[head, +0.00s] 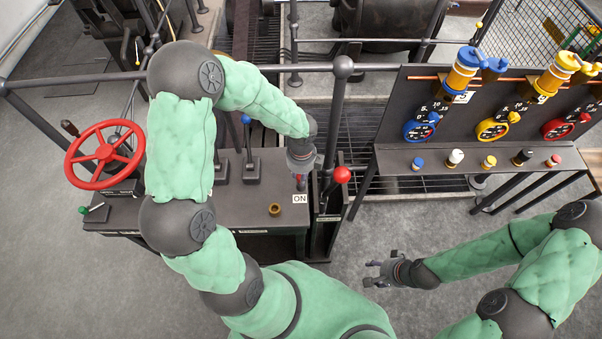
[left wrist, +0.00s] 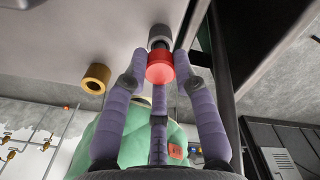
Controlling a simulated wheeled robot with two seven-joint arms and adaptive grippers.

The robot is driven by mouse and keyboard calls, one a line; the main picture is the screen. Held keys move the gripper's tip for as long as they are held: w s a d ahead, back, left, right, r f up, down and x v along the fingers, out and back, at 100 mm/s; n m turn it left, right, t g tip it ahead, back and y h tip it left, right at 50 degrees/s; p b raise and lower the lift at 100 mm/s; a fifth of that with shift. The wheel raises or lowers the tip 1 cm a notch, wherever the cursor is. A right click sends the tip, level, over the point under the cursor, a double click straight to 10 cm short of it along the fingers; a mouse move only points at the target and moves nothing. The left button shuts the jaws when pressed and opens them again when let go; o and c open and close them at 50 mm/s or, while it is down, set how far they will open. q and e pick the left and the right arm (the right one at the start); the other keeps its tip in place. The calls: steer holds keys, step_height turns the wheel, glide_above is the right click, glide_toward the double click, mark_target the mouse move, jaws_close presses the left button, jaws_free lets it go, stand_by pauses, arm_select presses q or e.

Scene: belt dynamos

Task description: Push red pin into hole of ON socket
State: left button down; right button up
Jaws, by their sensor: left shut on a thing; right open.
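My left gripper (head: 301,178) is shut on the red pin, just behind the white ON label (head: 299,198) on the dark console. In the left wrist view the fingers close around the pin's red head (left wrist: 160,68). A grey ring, seemingly the ON socket (left wrist: 159,32), lines up directly beyond the pin. The pin's dark shank points at this ring; I cannot tell how deep it reaches. In the head view the gripper mostly hides pin and socket. My right gripper (head: 374,273) is open and empty over the floor.
An empty brass ring socket (head: 274,210) sits left of the label; it also shows in the left wrist view (left wrist: 95,78). A red-knobbed lever (head: 342,175) stands close right of my left gripper. A red handwheel (head: 105,147) is at the left. A gauge panel (head: 500,105) stands right.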

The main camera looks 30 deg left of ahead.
arm_select(q)
steer(key=shift+f+b, duration=0.65)
steer(key=shift+f, duration=0.35)
steer(key=c, duration=0.9)
jaws_free()
step_height(320, 180, up, 12)
stand_by(0.3)
